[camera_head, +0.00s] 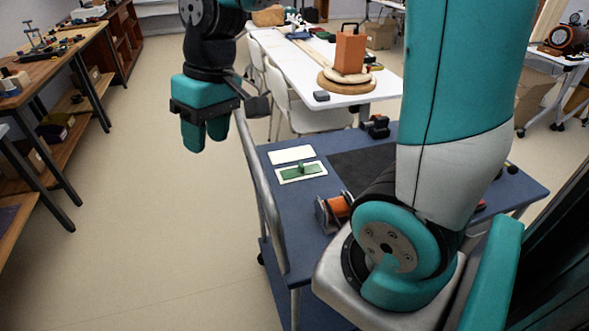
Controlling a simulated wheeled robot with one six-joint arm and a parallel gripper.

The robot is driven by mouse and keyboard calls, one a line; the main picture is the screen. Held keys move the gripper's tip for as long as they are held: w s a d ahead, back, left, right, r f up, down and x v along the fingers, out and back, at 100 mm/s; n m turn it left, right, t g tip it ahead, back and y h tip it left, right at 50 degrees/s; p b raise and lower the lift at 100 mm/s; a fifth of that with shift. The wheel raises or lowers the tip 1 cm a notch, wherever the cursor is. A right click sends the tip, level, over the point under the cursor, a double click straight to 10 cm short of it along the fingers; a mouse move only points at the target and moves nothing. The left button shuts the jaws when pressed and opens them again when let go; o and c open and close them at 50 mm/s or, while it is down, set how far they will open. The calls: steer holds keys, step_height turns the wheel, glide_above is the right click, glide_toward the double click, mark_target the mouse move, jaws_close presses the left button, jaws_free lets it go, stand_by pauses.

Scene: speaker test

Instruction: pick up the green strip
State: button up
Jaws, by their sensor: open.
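The green strip (289,174) lies on a white rectangular plate (316,176) on the blue cart top. A small green upright piece (302,167) stands at the strip's middle; I cannot tell whether it is part of the strip. My gripper (206,146) hangs in the air to the left of the cart, above the floor in the picture. Its teal fingers point down with nothing between them. It is apart from the strip, up and to the left of it. My arm hides part of the cart's right side.
The cart's blue top (272,151) has a raised metal handle (262,190) on its left, between my gripper and the strip. A second white plate (291,155) lies behind the strip. An orange spool (338,208) stands in front right. A white table (385,84) stands behind.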

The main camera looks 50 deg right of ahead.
steer(key=w+d+f+m+h, duration=0.1)
steer(key=w+d+f+m, duration=0.2)
steer(key=d, duration=0.5)
steer(key=w+d+f+m, duration=0.1)
steer(key=w+d+f, duration=0.2)
steer(key=w+d, duration=0.35)
steer(key=m+g+h, duration=0.1)
steer(key=m+h, duration=0.1)
steer(key=m, duration=0.3)
glide_above(301, 163)
step_height(301, 163, down, 18)
steer(key=shift+w+a+f+b, duration=0.1)
steer(key=shift+w+a+b, duration=0.05)
steer(key=shift+b, duration=0.15)
steer(key=shift+f+p, duration=0.5)
steer(key=shift+f, duration=2.45)
jaws_close()
